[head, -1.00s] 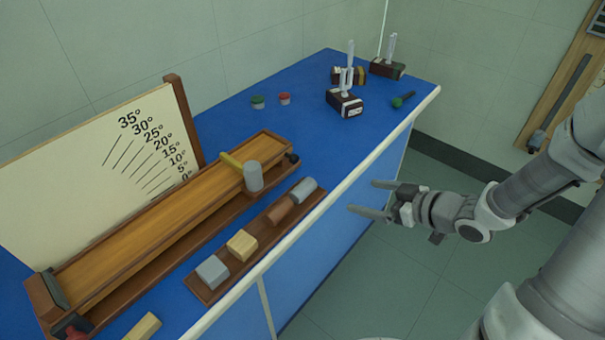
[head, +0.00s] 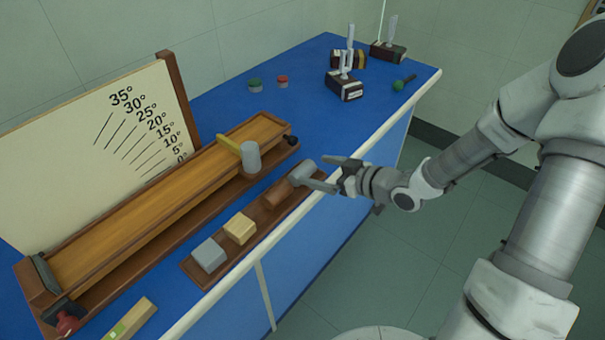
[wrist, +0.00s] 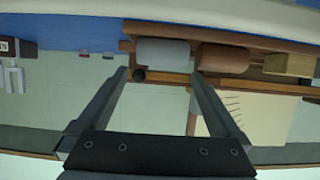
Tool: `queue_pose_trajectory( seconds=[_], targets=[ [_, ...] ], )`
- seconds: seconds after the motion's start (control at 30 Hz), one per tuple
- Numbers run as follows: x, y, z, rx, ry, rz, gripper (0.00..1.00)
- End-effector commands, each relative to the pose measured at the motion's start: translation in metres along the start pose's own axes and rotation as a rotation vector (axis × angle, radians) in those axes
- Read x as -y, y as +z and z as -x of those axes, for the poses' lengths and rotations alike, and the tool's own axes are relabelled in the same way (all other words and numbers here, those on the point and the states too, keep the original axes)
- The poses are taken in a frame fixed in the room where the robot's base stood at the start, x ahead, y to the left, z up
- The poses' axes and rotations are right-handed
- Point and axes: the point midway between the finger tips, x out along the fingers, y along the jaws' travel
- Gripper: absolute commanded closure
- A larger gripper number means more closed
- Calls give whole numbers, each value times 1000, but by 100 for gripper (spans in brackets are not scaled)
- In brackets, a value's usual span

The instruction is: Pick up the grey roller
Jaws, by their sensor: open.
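The grey roller (head: 302,173) lies on its side at the far end of a long brown tray (head: 189,267) near the bench's front edge. In the wrist view the grey roller (wrist: 163,50) is just beyond my fingertips, across the gap between them. My gripper (head: 325,174) is open and empty, reaching over the front edge of the bench with its fingertips close to the roller. The wrist view shows both fingers of my gripper (wrist: 158,73) spread apart. I cannot tell whether a fingertip touches the roller.
A brown roller (head: 278,194), a wooden block (head: 240,228) and a grey block (head: 209,255) share the tray.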

Motion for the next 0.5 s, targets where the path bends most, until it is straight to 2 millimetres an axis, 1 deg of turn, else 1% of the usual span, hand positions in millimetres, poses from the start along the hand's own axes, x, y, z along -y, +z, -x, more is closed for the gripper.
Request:
queue_pose_trajectory(
  seconds=[0.17,0.3,0.4,0.5],
  targets=[
    [3,7,-27,0,-5,-1,0],
    [3,6,-44,-1,-3,1,0],
    [2,6,-49,1,-1,0,0],
    [2,6,-49,1,0,0,0]
  ],
)
